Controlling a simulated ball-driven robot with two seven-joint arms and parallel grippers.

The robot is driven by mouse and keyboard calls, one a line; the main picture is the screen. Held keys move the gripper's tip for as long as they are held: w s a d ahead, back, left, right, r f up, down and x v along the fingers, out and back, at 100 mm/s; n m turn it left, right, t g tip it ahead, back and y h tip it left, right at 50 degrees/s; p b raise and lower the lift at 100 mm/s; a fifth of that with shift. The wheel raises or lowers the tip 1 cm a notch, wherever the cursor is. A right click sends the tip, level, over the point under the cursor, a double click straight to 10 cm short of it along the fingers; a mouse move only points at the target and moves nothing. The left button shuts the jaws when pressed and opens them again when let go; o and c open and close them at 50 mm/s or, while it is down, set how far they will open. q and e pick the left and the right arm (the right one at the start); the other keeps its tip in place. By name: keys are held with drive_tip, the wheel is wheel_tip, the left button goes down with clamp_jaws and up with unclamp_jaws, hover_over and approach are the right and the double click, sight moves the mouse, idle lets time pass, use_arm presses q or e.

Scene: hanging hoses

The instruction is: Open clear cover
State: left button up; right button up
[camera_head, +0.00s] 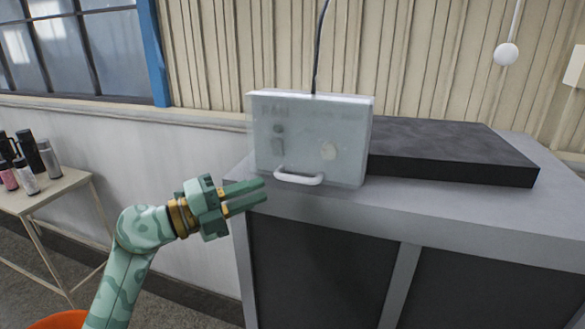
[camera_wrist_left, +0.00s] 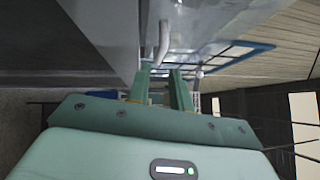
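The clear cover (camera_head: 345,150) is a translucent, upright front panel on a pale box at the left end of the grey counter. It looks closed, and blurred shapes show behind it. Its white U-shaped handle (camera_head: 299,179) is at the lower front edge. In the wrist view the handle (camera_wrist_left: 163,42) stands ahead of the fingertips. My left gripper (camera_head: 264,190) is just left of the handle and a little lower, pointing right toward it. Its fingers are apart with nothing between them, as the wrist view (camera_wrist_left: 160,78) also shows. My right gripper is not in view.
A dark slab (camera_head: 450,150) lies on the grey counter (camera_head: 430,205) right of the box. A black cable (camera_head: 318,45) rises from the box top. A small table (camera_head: 45,190) with several bottles stands at the far left. A white ball (camera_head: 506,54) hangs upper right.

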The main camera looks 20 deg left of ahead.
sight(288, 180)
use_arm(q)
drive_tip(key=p+x, duration=0.2)
drive_tip(key=x, duration=0.5)
drive_tip(key=shift+d+r, duration=0.2)
drive_tip(key=shift+w+d, duration=0.45)
drive_tip(key=shift+w, duration=0.05)
clamp_jaws()
